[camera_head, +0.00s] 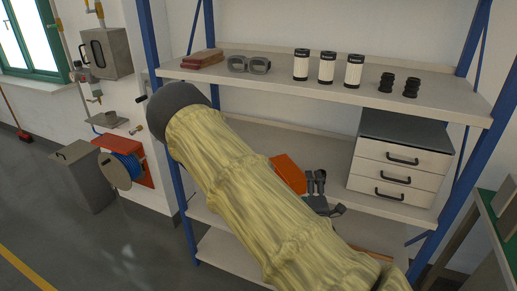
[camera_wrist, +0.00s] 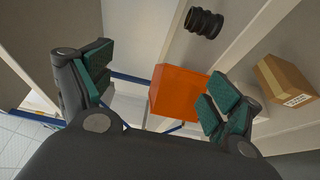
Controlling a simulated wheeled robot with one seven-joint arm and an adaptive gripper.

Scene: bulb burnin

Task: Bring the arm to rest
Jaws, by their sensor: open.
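My arm, in a pale yellow sleeve (camera_head: 235,175), reaches across the front of a shelf rack in the head view. My gripper (camera_head: 318,186) shows small and dark beyond the sleeve, in front of the rack's middle level. In the wrist view my gripper (camera_wrist: 160,80) has its green-padded fingers spread wide with nothing between the pads. An orange box (camera_wrist: 183,92) lies beyond the gap between the fingers. The orange box also shows in the head view (camera_head: 288,172), just left of the gripper. I cannot tell how far apart they are.
The upper shelf (camera_head: 290,87) holds white canisters (camera_head: 327,68), goggles (camera_head: 248,64) and black ribbed parts (camera_head: 386,82). A drawer unit (camera_head: 397,170) stands right of the gripper. The wrist view shows a ribbed part (camera_wrist: 203,22) and a cardboard box (camera_wrist: 288,80).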

